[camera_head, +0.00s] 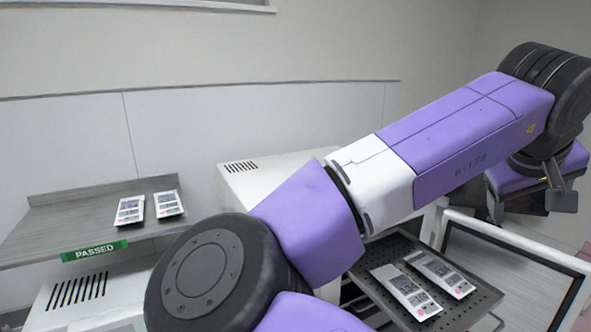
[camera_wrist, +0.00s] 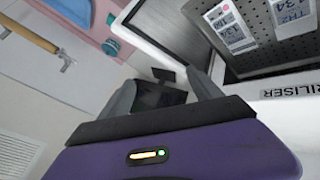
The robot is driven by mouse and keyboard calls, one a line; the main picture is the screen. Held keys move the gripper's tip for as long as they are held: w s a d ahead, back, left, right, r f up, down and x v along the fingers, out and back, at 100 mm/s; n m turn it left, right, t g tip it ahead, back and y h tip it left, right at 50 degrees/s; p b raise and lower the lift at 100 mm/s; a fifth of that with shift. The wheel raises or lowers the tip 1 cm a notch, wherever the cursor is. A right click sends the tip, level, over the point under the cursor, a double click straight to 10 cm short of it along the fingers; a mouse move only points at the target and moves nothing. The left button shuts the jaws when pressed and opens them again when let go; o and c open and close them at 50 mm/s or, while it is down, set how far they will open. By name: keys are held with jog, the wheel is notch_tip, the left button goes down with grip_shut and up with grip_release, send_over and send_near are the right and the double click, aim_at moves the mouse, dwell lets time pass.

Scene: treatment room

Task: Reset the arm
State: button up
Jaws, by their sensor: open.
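My arm reaches across the head view from the bottom centre to the upper right, bent at the wrist. My gripper (camera_head: 530,205) hangs at the far right of that view, partly hidden by the wrist. In the wrist view my gripper (camera_wrist: 160,82) shows two grey fingers spread apart, with nothing held between them.
A perforated dark tray (camera_head: 372,290) holds white packs (camera_head: 405,291) below my arm. A grey shelf (camera_head: 60,222) with a green "PASSED" label (camera_head: 95,251) bears two more packs (camera_head: 130,210). The wrist view shows a white "STERILISER" front (camera_wrist: 293,110).

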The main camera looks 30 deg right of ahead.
jog(key=w+d+r+m+t+h, duration=0.1)
jog(key=w+d+r+m+h, duration=0.2)
jog(key=r+h, duration=0.5)
jog(key=w+a+r+n+t+h, duration=0.3)
jog(key=w+a+r+t+h, duration=0.25)
jog(key=a+t, duration=0.35)
jog(key=w+a+f+n+t+y+b, duration=0.1)
jog(key=w+a+f+n+t+y, duration=0.1)
jog(key=a+f+n+t+y, duration=1)
jog(key=s+a+f+m+g+y, duration=0.1)
jog(key=s+a+f+y, duration=0.4)
jog(key=f, duration=0.4)
jog(key=s+a+f+m+g+y, duration=0.1)
jog(key=s+a+f+y, duration=0.4)
jog(key=f, duration=0.3)
jog(key=s+a+f+m+g, duration=0.2)
jog(key=s+f+g, duration=0.1)
jog(key=s+f, duration=0.6)
jog(key=s+a+f+m+g+b, duration=0.1)
jog(key=s+f+g, duration=0.3)
jog(key=s+f, duration=0.5)
jog(key=s+a, duration=0.1)
jog(key=s, duration=0.2)
jog(key=shift+a+m, duration=0.3)
jog(key=shift+m, duration=0.1)
